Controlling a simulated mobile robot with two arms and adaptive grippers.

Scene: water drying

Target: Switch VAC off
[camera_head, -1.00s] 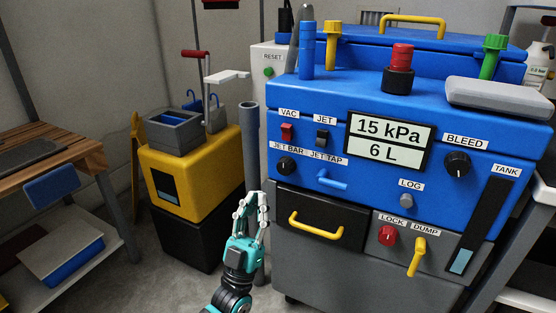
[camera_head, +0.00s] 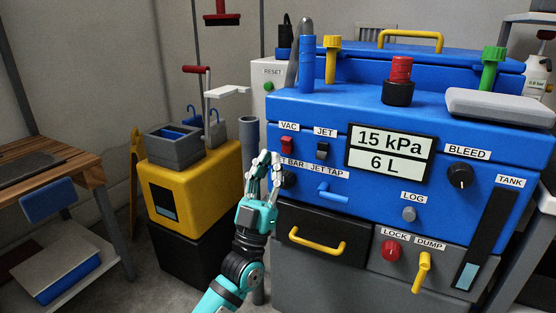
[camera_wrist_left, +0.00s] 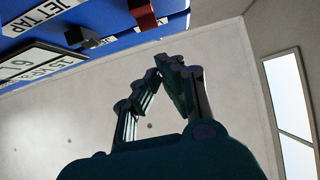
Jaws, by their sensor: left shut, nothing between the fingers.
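The red VAC switch (camera_head: 287,145) sits on the upper left of the blue machine's front panel (camera_head: 380,196), under its VAC label (camera_head: 289,126). In the left wrist view the red switch (camera_wrist_left: 142,13) shows at the top edge, partly cut off. My left gripper (camera_head: 268,160) points upward, shut and empty, in front of the panel's left edge, below and left of the VAC switch. In the left wrist view its fingertips (camera_wrist_left: 167,62) meet below the red switch, apart from it in the picture. My right gripper is not in view.
The black JET switch (camera_head: 322,150) is just right of VAC. The JET BAR knob (camera_head: 288,180) is below, partly behind my gripper. A display (camera_head: 388,152) reads 15 kPa and 6 L. A yellow box (camera_head: 195,190) and grey tube (camera_head: 249,135) stand left. A wooden bench is far left.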

